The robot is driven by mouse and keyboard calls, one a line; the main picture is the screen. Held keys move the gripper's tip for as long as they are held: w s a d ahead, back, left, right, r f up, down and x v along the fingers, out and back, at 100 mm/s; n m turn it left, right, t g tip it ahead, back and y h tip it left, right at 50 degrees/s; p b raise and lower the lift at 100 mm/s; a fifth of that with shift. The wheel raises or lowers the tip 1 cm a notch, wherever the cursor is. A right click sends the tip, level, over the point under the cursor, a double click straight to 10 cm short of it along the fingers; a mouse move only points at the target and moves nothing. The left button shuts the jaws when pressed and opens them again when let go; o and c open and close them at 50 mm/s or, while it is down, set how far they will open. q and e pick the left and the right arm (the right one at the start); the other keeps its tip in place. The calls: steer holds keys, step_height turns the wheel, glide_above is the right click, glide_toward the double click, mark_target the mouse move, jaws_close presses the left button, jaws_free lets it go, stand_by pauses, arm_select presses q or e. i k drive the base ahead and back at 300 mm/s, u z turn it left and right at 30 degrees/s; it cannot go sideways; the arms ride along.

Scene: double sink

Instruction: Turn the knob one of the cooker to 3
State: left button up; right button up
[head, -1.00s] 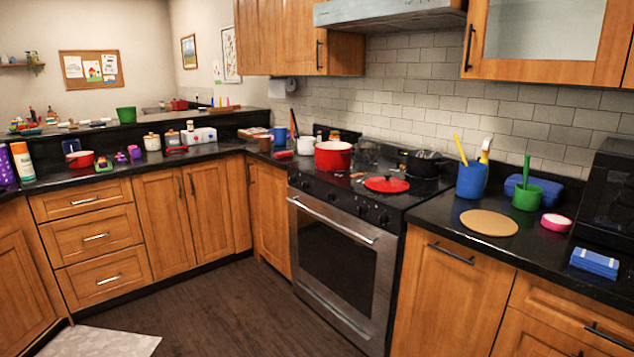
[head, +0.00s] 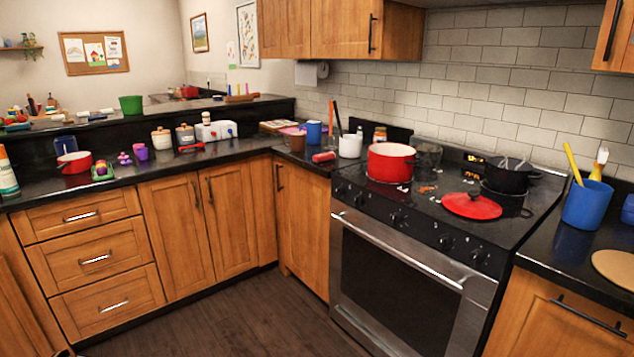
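The cooker (head: 395,282) stands right of centre, with a steel oven door and a black top. Several dark knobs sit in a row on its front panel, among them one at the left end (head: 340,189), one near the middle (head: 396,217) and one toward the right (head: 445,242). Their settings are too small to read. A red pot (head: 391,162), a red lid (head: 471,205) and a black pot (head: 508,177) are on the top. Neither of my grippers shows in the view.
The oven handle (head: 395,248) sticks out below the knobs. The dark floor (head: 240,320) in front is clear. Counters flank the cooker, with a blue utensil cup (head: 588,205) at right and a white mug (head: 350,146) at left.

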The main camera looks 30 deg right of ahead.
mark_target(339, 192)
steer(key=i, duration=2.45)
steer(key=z, duration=1)
